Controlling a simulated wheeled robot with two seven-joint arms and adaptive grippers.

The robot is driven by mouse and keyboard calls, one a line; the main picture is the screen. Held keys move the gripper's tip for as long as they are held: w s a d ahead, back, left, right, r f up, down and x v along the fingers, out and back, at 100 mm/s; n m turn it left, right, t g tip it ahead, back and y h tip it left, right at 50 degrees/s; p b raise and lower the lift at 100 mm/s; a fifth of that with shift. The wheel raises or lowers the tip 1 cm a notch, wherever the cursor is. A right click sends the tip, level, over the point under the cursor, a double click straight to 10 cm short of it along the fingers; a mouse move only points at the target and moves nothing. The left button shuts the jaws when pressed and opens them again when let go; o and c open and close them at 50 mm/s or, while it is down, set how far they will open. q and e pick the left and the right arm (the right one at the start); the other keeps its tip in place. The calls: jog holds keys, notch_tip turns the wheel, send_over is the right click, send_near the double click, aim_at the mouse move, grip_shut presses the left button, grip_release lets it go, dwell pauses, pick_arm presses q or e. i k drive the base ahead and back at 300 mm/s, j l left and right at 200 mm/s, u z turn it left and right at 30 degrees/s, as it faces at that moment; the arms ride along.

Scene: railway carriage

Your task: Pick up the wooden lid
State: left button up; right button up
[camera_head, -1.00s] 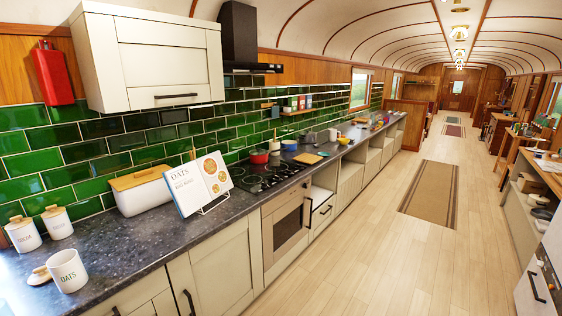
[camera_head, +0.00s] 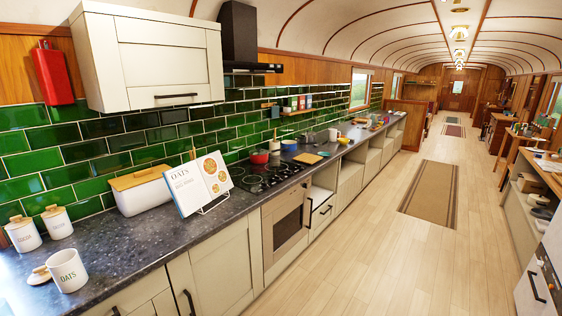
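A small round wooden lid (camera_head: 39,275) with a knob lies on the dark countertop at the lower left. It is beside the white OATS canister (camera_head: 69,271), on its left, and the canister stands open at the top. Two more white canisters, a left one (camera_head: 23,235) and a right one (camera_head: 57,223), stand behind it with wooden lids on. A white bread bin (camera_head: 142,192) has a flat wooden top. Neither of my grippers is in view.
An open recipe book (camera_head: 199,184) stands on a wire stand right of the bread bin. The dark countertop (camera_head: 135,243) is clear in front. A hob (camera_head: 264,176) lies beyond. A white wall cabinet (camera_head: 153,55) hangs above. The wooden floor at right is open.

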aim_at(41, 275)
jog(key=i+u, duration=0.2)
jog(key=u, duration=0.25)
jog(key=i+u, duration=0.15)
jog(key=u, duration=0.3)
jog(key=i+l+u, duration=0.15)
jog(key=u, duration=0.25)
jog(key=i+l+u, duration=0.15)
jog(key=u, duration=0.3)
jog(key=i+l+u, duration=0.1)
jog(key=l+u, duration=0.2)
jog(key=u, duration=0.15)
